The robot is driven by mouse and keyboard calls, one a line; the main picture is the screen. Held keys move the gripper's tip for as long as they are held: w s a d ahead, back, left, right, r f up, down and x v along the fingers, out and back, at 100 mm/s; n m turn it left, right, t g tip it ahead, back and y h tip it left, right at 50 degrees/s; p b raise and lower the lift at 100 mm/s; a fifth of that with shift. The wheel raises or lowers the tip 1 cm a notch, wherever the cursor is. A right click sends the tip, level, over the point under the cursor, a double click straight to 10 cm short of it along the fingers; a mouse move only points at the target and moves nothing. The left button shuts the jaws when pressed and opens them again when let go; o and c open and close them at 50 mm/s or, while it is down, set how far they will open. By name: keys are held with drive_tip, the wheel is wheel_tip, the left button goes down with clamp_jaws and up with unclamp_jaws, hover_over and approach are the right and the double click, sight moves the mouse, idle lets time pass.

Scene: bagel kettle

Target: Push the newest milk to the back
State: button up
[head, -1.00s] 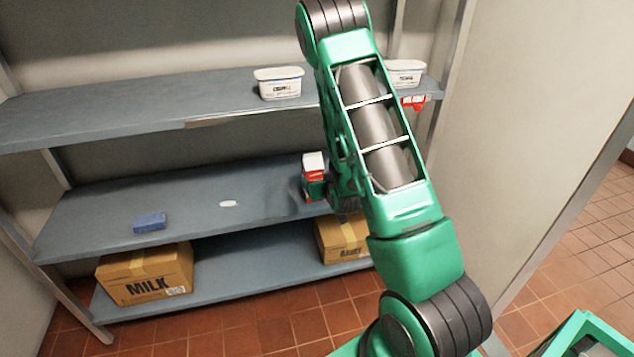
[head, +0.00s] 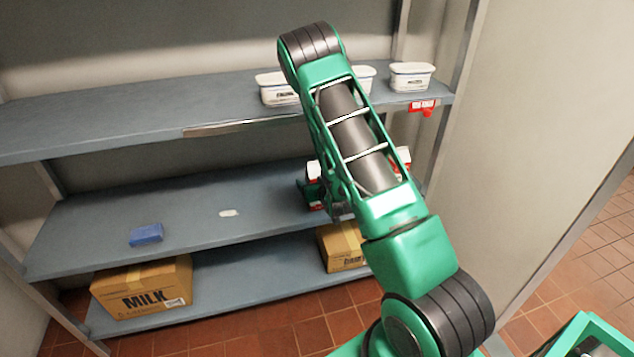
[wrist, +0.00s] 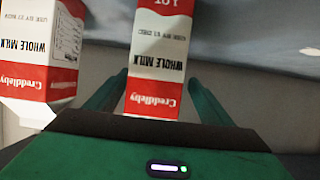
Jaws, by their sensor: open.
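Two red-and-white whole milk cartons show upside down in the wrist view. The other carton (wrist: 40,50) is to the left, outside the fingers, dated about "27 NOV". In the head view, my gripper (head: 312,192) is at the middle shelf, mostly hidden by my arm. A carton's white top (head: 313,168) shows beside it, and part of another carton (head: 403,156) shows right of my arm.
The middle shelf (head: 90,225) has a blue block (head: 146,234) and a small white item (head: 229,213), with clear room between. White tubs (head: 411,76) sit on the upper shelf. Milk (head: 142,287) and dairy (head: 343,247) boxes stand below.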

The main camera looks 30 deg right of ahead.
drive_tip(key=shift+w+f, duration=0.1)
drive_tip(key=shift+w, duration=0.05)
drive_tip(key=shift+d, duration=0.15)
drive_tip(key=shift+d, duration=0.1)
